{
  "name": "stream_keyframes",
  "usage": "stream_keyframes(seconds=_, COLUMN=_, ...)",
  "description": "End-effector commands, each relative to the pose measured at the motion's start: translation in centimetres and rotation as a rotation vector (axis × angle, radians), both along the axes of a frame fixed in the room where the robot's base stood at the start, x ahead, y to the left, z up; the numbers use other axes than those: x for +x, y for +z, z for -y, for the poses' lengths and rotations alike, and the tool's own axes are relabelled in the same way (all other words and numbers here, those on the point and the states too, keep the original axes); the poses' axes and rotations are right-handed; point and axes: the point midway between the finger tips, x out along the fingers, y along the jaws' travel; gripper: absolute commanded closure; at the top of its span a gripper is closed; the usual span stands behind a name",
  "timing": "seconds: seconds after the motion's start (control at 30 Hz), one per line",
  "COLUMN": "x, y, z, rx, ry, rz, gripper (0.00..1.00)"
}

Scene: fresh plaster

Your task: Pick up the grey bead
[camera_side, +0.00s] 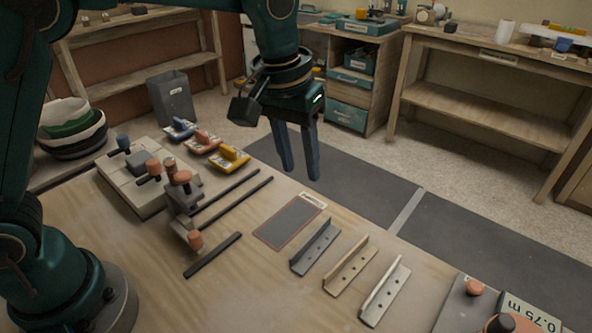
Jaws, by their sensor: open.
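The grey bead (315,246) is a dark grey angled strip with holes, lying on the wooden table. It is the left one of three similar strips. A tan bead (351,267) and a pale, whitish bead (384,292) lie to its right. My gripper (299,174) points down with its two fingers apart and nothing between them. It hangs in the air, above the grey bead in the picture and apart from it. The whole grey bead is in plain view.
A dark red-edged rectangle (289,222) with a label lies left of the beads. Dark bars (213,255) lie farther left, near a clamp-like fixture (182,199). Blue, orange and yellow-handled tools (230,157) line the back edge. A grey plate (466,306) is front right.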

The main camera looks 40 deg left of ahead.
Motion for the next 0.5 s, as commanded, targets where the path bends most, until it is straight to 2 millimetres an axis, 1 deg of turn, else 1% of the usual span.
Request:
stream_keyframes(seconds=0.03, x=0.4, y=-1.6, z=0.8, rx=0.008, ry=-0.014, rz=-0.032, gripper=0.59)
stream_keyframes(seconds=0.2, x=0.5, y=-5.6, z=2.5, rx=0.032, ry=-0.057, rz=-0.109, gripper=0.59)
stream_keyframes(seconds=0.3, x=0.0, y=-7.2, z=2.9, rx=0.046, ry=-0.072, rz=-0.147, gripper=0.59)
stream_keyframes(seconds=0.5, x=-0.4, y=-9.2, z=3.2, rx=0.053, ry=-0.085, rz=-0.169, gripper=0.59)
